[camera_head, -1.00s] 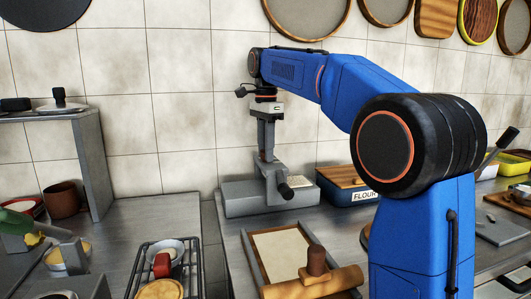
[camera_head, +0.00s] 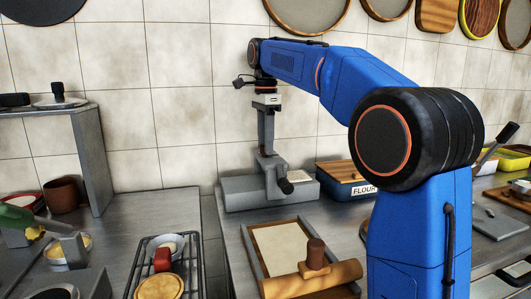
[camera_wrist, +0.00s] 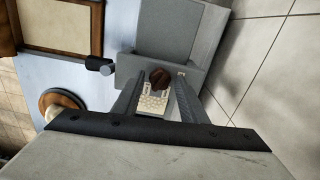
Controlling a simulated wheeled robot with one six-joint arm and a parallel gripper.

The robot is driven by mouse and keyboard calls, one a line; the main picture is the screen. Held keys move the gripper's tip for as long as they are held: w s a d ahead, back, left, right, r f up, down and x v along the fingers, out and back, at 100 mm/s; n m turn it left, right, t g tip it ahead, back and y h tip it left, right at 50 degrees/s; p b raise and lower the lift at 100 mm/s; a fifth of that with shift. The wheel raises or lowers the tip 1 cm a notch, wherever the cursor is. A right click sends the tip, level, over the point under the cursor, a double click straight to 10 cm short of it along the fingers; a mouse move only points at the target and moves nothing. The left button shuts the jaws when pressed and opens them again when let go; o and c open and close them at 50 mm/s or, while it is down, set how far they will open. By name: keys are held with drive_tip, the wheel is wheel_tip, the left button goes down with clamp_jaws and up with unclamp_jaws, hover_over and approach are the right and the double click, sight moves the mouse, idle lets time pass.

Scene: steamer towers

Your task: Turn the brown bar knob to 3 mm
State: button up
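The brown bar knob (camera_wrist: 160,78) shows in the wrist view, on the grey machine beside a pale dial plate (camera_wrist: 153,104) with dark marks too small to read. My gripper (camera_wrist: 160,84) is open, with one finger on each side of the knob and small gaps visible. In the head view my gripper (camera_head: 266,150) points straight down over the grey pasta machine (camera_head: 240,190). The knob is hidden there. Whether the fingertips reach down around the knob or stay just above it, I cannot tell. The knob's exact setting cannot be read.
A crank with a black handle (camera_head: 286,187) sticks out of the machine's front. A blue flour box (camera_head: 345,190) stands to the right. A wood-framed tray (camera_head: 280,247) with a rolling pin (camera_head: 325,279) lies in front. The tiled wall (camera_head: 180,120) is close behind.

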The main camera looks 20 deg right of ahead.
drive_tip(key=shift+r, duration=2.05)
